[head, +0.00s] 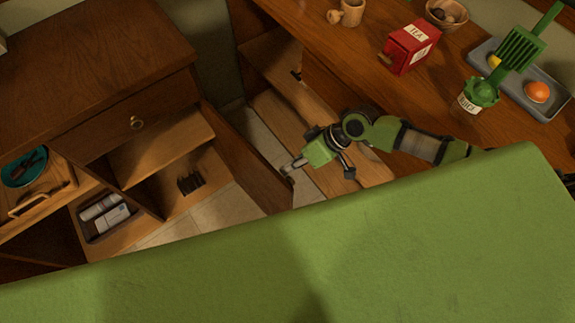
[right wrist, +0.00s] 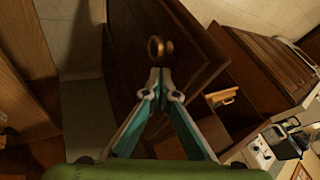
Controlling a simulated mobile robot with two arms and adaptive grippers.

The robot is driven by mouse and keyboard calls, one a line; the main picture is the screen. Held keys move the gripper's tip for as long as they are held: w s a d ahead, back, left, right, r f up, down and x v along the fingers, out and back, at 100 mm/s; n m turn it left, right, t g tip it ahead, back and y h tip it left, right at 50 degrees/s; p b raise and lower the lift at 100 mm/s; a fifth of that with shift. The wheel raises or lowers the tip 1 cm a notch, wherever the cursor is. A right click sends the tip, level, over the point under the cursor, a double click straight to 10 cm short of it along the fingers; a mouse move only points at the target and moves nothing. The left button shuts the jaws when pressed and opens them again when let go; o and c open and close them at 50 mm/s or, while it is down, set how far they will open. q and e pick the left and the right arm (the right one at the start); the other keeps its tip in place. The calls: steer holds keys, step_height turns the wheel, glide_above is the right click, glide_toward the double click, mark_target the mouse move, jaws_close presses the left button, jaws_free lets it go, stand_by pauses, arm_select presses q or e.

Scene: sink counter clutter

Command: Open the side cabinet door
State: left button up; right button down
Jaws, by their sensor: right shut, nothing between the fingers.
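The side cabinet door (head: 248,165) is a dark wooden panel. It stands swung out from the cabinet (head: 120,60), and the shelves inside are visible. In the right wrist view, the door (right wrist: 190,50) carries a round brass knob (right wrist: 157,49). My right gripper (head: 290,167) is at the free-edge side of the door. In the right wrist view, its fingertips (right wrist: 157,84) are together and empty, just below the knob in the picture. I cannot tell whether they touch the door. My left gripper is not in view.
A drawer with a brass knob (head: 136,122) sits above the open shelves. A grey tray (head: 100,228) holds white packages. Pale floor shows around the door.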

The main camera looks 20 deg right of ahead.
steer(key=shift+s+a, duration=0.15)
steer(key=shift+a, duration=0.15)
